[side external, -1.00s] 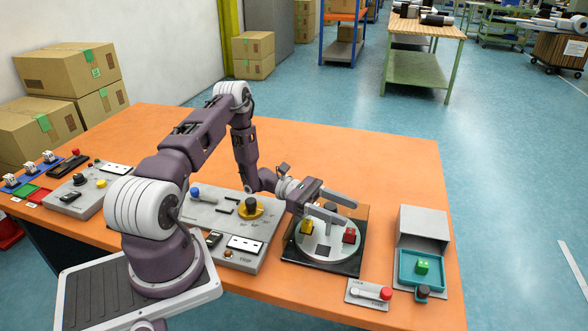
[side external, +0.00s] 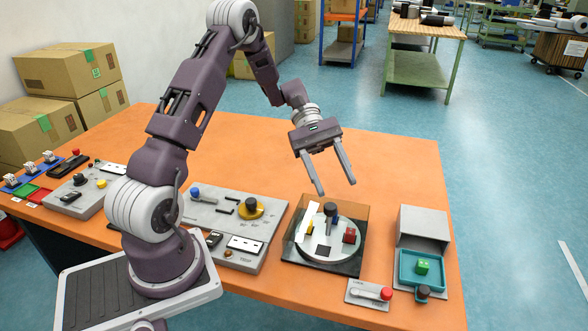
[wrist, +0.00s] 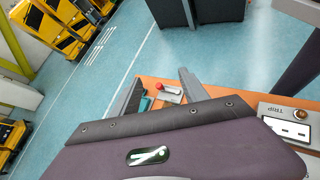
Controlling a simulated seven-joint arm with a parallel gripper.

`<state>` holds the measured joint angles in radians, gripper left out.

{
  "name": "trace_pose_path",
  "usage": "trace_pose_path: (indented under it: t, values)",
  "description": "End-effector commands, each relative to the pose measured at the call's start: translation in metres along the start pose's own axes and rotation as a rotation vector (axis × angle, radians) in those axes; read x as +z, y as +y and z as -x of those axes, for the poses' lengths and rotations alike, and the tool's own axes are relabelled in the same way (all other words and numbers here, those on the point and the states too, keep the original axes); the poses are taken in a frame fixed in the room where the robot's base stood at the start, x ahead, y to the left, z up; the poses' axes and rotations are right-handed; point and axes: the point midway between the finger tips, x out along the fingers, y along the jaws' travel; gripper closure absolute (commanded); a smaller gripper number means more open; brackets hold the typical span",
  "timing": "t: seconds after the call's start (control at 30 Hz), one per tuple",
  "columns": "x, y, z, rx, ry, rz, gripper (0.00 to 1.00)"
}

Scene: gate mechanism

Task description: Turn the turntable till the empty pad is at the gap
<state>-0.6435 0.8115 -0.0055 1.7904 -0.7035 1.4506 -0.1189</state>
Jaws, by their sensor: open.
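The turntable (side external: 337,249) is a light grey disc with a dark knob post (side external: 331,210) standing at its middle, inside a dark base with brownish see-through walls. A yellow block (side external: 309,229) sits on its left side and a red block (side external: 349,236) on its right. A dark, bare pad (side external: 323,251) shows at the front of the disc. A white upright strip (side external: 308,221) partly covers the left side; I cannot tell where the gap is. My gripper (side external: 337,189) is open and empty above the turntable, fingers pointing down and apart from it. Its fingers also show in the wrist view (wrist: 160,85).
A small panel with a red knob (side external: 386,293) lies in front of the turntable. A grey housing with a teal tray (side external: 408,280) holding a green block (side external: 423,267) stands to the right. A grey control panel (side external: 225,228) with a yellow dial lies left. The back of the orange table is clear.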

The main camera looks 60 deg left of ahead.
Motion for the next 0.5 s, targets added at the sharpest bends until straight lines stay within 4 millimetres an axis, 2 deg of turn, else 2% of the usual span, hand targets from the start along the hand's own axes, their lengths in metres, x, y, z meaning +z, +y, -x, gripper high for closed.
trace_pose_path:
  t: [0.03, 0.27, 0.5]
  values:
    - [0.014, 0.0, -0.002, -0.035, 0.042, -0.041, 0.48]
    - [0.072, -0.015, -0.012, -0.199, 0.237, -0.239, 0.48]
    - [0.124, -0.043, -0.022, -0.351, 0.45, -0.476, 0.48]
